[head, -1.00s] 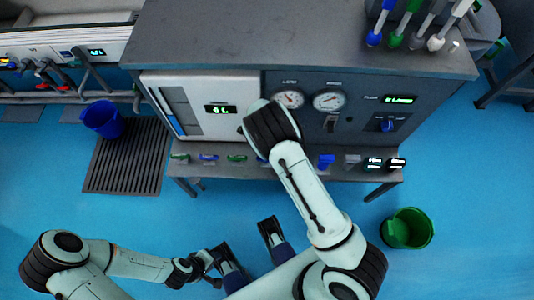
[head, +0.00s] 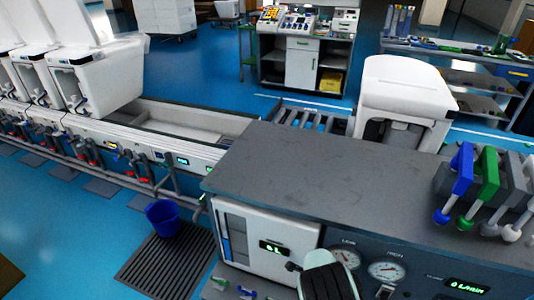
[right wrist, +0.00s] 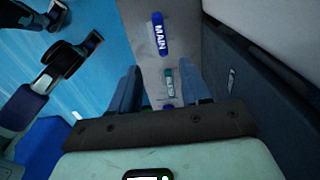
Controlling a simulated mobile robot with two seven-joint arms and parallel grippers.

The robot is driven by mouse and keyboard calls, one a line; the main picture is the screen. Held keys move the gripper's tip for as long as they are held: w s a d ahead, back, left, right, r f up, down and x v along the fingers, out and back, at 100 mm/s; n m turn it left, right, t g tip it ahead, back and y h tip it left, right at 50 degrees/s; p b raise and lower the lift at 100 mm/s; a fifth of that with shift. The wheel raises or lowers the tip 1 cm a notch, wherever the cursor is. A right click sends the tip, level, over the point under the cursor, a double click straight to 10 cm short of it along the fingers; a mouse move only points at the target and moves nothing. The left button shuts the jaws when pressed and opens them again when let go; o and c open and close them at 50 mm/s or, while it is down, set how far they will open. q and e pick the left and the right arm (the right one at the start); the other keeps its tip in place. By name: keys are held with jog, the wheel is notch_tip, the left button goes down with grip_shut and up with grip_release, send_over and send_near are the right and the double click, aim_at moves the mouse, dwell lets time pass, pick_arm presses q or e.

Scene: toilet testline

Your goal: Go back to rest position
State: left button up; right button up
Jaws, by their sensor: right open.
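My right gripper (right wrist: 160,80) shows in the right wrist view, with its two blue-grey fingers apart and nothing visible between the fingertips. Beyond it is a narrow grey ledge (right wrist: 143,68) bearing a blue piece marked MAIN (right wrist: 159,34) and a small green-and-white piece (right wrist: 169,83). In the head view only part of my right arm shows at the bottom edge, in front of the test cabinet (head: 270,240). My left gripper is not seen in the head view, and I cannot make it out in the right wrist view.
The grey-topped cabinet with gauges stands close in front. A blue bucket (head: 163,217) stands by a dark floor grate (head: 165,262) at left. A conveyor line with white toilets (head: 98,75) runs behind. Blue and green handled tools (head: 487,172) stand at right. Blue floor lies open at far left.

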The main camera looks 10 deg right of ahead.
jog(key=s+a+f+n+g+y, duration=0.1)
jog(key=s+f+n, duration=0.5)
jog(key=s, duration=0.4)
jog(key=s+a+f+n+g, duration=0.1)
jog(key=s+f+n, duration=0.5)
jog(key=s, duration=0.4)
jog(key=s+a+r+n+t+y, duration=0.2)
jog(key=s+a+n+y, duration=0.1)
jog(key=s+a+n, duration=0.5)
pick_arm(q)
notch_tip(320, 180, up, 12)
jog(key=p, duration=1.2)
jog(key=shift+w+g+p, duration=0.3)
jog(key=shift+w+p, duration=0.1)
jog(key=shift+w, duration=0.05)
pick_arm(e)
notch_tip(320, 180, up, 12)
jog(key=w+g, duration=0.1)
jog(key=w, duration=0.1)
jog(key=shift+a+r, duration=0.15)
jog(key=shift+a, duration=0.1)
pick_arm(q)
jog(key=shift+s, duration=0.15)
pick_arm(e)
jog(key=shift+s, duration=0.15)
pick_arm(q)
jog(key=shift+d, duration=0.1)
